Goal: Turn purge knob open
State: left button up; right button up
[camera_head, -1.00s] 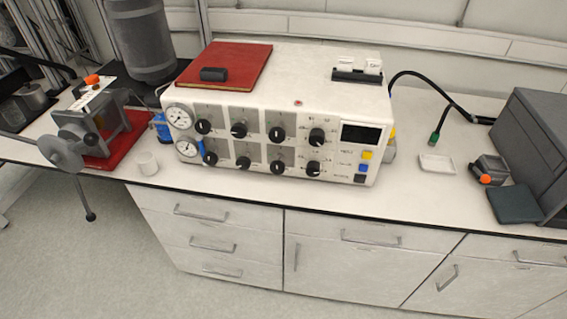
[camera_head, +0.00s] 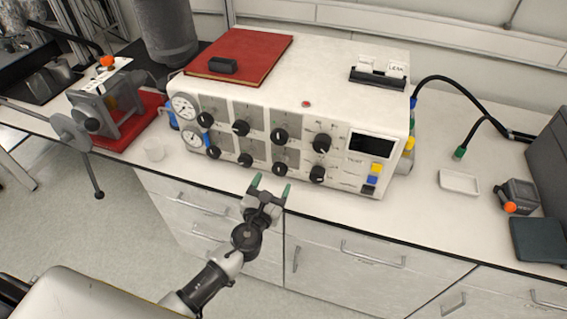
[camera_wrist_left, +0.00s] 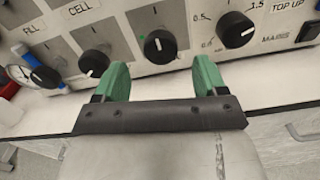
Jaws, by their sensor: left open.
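The white control unit (camera_head: 335,105) stands on the bench with two rows of black knobs on its front. A purge label is not readable, so I cannot tell which knob is the purge knob. My left gripper (camera_head: 270,186) is open and empty, with green fingertips, in front of the lower row and apart from it. In the left wrist view the open green fingers (camera_wrist_left: 160,75) point at the panel, with one black knob (camera_wrist_left: 160,47) showing between them. Another knob (camera_wrist_left: 94,63), under a "CELL" label, is left of the fingers. My right gripper is not in view.
Two round gauges (camera_head: 184,107) are at the unit's left end. A red book (camera_head: 250,52) lies on top. A small white cup (camera_head: 154,149) stands left on the bench. A white tray (camera_head: 459,182) and an orange-knobbed device (camera_head: 516,195) are at right. The bench edge and drawers lie below my gripper.

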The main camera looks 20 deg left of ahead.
aim_at(279, 172)
pick_arm(q)
jog(key=w, duration=0.6)
jog(key=shift+w+d+f, duration=0.1)
jog(key=shift+w+d, duration=0.05)
jog(key=shift+w, duration=0.75)
jog(key=shift+c, duration=0.5)
jog(key=c, duration=0.8)
